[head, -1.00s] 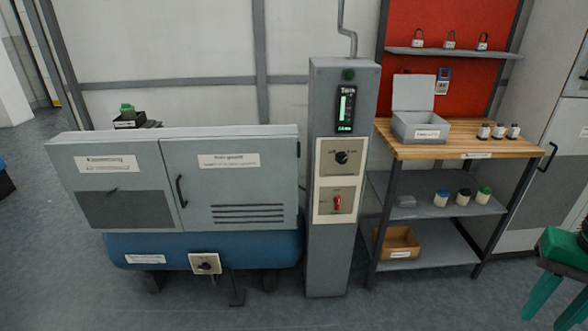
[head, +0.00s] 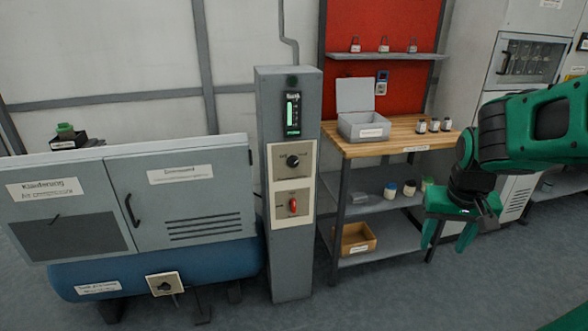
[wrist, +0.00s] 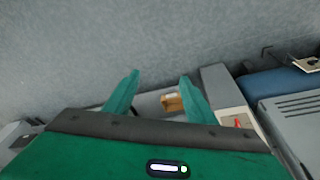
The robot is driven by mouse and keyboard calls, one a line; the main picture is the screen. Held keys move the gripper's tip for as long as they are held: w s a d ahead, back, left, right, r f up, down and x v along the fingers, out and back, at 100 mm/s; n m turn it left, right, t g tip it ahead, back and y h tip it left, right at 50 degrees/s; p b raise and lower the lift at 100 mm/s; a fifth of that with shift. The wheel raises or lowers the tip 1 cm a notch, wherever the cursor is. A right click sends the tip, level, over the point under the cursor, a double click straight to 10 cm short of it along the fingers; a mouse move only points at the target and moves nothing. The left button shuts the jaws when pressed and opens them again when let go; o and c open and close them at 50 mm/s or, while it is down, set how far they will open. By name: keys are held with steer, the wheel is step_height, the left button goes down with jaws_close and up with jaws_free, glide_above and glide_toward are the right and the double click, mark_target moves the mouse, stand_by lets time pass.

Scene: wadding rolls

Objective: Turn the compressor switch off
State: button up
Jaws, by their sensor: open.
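A grey pillar (head: 289,255) stands beside the compressor cabinet (head: 180,190). Its upper cream plate holds a black rotary knob (head: 293,161), and its lower plate holds a red switch (head: 293,205) with its handle roughly upright. The labels are too small to read. Another black knob (head: 164,287) sits on a plate at the blue tank (head: 225,261). My gripper (head: 449,238) is open, empty and pointing down, right of the pillar in front of the shelf unit. In the wrist view, my gripper (wrist: 160,76) is open, with the red switch (wrist: 238,123) beyond its right finger.
A wooden-topped shelf unit (head: 398,138) stands right of the pillar, carrying a grey open box (head: 362,124), several jars and a cardboard box (head: 356,239) below. The floor in front is clear.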

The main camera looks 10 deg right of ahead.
steer(key=w+f+n+t+h, duration=0.15)
steer(key=w+t, duration=0.25)
steer(key=w, duration=1.2)
steer(key=n+t+y, duration=0.3)
steer(key=t+y, duration=0.2)
steer(key=t, duration=0.7)
glide_toward(294, 164)
steer(key=shift+h, duration=0.25)
steer(key=w, duration=0.9)
steer(key=shift+a, duration=0.3)
steer(key=shift+d, duration=0.1)
steer(key=c, duration=1)
